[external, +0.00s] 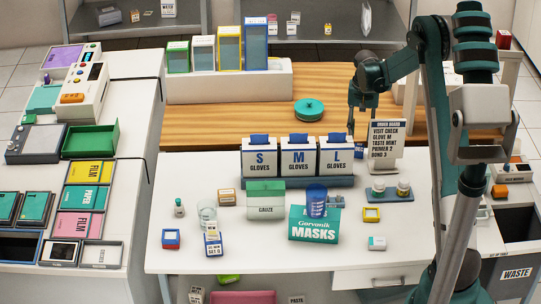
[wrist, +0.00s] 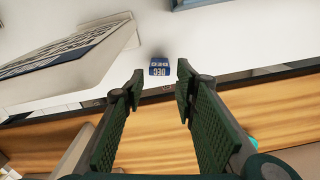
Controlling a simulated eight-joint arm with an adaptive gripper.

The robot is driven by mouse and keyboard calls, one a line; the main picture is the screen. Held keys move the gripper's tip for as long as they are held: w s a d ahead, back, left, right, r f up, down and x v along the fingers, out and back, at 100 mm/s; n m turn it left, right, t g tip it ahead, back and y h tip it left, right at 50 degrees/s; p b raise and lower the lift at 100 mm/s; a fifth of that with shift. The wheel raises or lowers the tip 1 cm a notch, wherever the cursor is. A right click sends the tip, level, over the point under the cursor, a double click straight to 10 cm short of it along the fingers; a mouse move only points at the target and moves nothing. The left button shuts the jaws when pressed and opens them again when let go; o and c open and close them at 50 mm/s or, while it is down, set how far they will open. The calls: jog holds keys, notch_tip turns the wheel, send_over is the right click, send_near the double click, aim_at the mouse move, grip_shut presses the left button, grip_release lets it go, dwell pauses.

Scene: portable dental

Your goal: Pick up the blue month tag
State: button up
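A small blue month tag (wrist: 160,67) with white lettering that looks like DEC lies on the white counter in the wrist view. It is just beyond my fingertips and roughly centred between them. My gripper (wrist: 160,84) is open, with a wide gap between its green padded fingers and nothing in it. In the external view my gripper (external: 351,127) points down between the L gloves box and the order board.
The order board (external: 384,139) stands close on one side; its printed face (wrist: 60,55) fills the wrist view's left. The L gloves box (external: 335,157) is on the other side. A wooden worktop (external: 240,118) lies behind the white counter (external: 420,215).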

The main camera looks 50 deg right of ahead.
aim_at(359, 158)
dwell(0.3)
jog(key=shift+f, duration=1.3)
jog(key=shift+f+b, duration=0.55)
jog(key=shift+f, duration=2.05)
jog(key=shift+c, duration=0.2)
jog(key=c, duration=0.5)
